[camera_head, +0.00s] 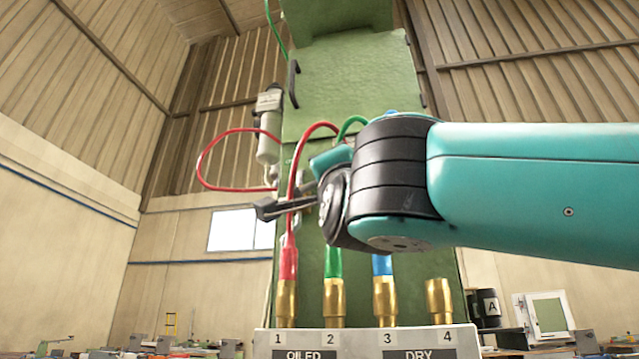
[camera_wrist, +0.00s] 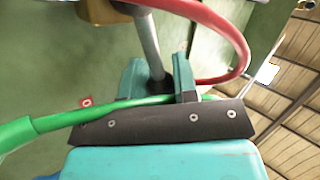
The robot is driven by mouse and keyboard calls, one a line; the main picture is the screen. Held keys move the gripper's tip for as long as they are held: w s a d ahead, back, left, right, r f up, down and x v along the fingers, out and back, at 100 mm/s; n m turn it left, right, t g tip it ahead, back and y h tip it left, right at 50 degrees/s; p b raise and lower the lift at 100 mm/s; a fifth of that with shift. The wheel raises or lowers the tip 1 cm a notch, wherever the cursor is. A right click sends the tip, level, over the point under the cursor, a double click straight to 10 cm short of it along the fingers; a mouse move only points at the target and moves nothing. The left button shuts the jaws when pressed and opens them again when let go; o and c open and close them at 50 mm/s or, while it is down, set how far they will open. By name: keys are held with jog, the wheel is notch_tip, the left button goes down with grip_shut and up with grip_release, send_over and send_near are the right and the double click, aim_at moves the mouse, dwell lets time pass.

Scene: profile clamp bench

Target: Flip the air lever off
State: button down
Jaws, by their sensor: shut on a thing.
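The air lever (camera_wrist: 150,45) shows in the wrist view as a grey rod coming down from a brass-coloured body (camera_wrist: 112,12) at the top. Its dark lower end sits between the two fingers of my gripper (camera_wrist: 158,80), which is shut on it. In the head view my gripper (camera_head: 286,205) points left in front of the green machine column. The lever cannot be made out there, behind my gripper and wrist. A small red label with a white mark (camera_wrist: 86,102) is on the green panel, left of the lever.
A red hose (camera_wrist: 235,45) curves close by on the right, and a green hose (camera_wrist: 60,118) crosses near my fingers. In the head view, brass couplings (camera_head: 334,300) stand on a numbered rack (camera_head: 355,345) below my arm. A filter unit (camera_head: 268,130) hangs at the column's left.

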dwell(0.3)
jog(key=c, duration=1.2)
grip_release()
jog(key=shift+b+v, duration=3.15)
jog(key=shift+v, duration=5.55)
jog(key=shift+a, duration=0.1)
jog(key=shift+c, duration=0.4)
